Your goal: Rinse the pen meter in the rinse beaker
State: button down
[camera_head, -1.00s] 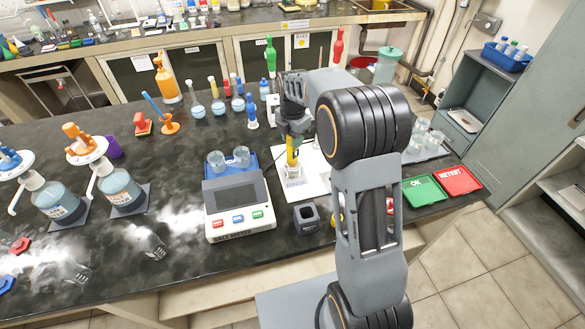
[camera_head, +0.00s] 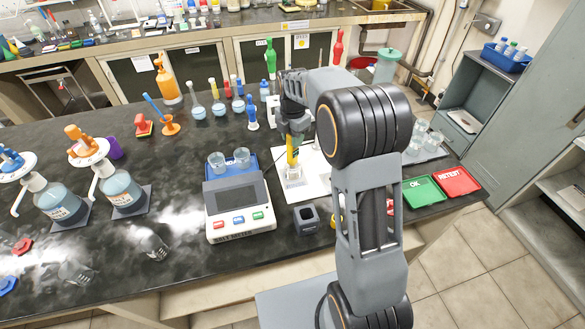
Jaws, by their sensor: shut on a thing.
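My gripper (camera_head: 291,139) is shut on the yellow pen meter (camera_head: 292,157) and holds it upright. The lower end of the pen meter is at a small clear beaker (camera_head: 293,174) standing on a white sheet (camera_head: 313,184). It looks as if the tip is inside the beaker, but the depth is too small to tell. I cannot tell from a label whether this is the rinse beaker.
A grey meter station (camera_head: 239,204) with two small beakers on top stands left of the gripper. A dark square holder (camera_head: 306,219) is in front. Green (camera_head: 422,191) and red (camera_head: 457,181) trays lie to the right. Bottles and flasks stand behind.

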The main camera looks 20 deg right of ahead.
jog(key=shift+r+p, duration=2.1)
jog(key=shift+r, duration=0.9)
jog(key=shift+r+p, duration=1.1)
jog(key=shift+r, duration=0.3)
jog(key=shift+f, duration=0.1)
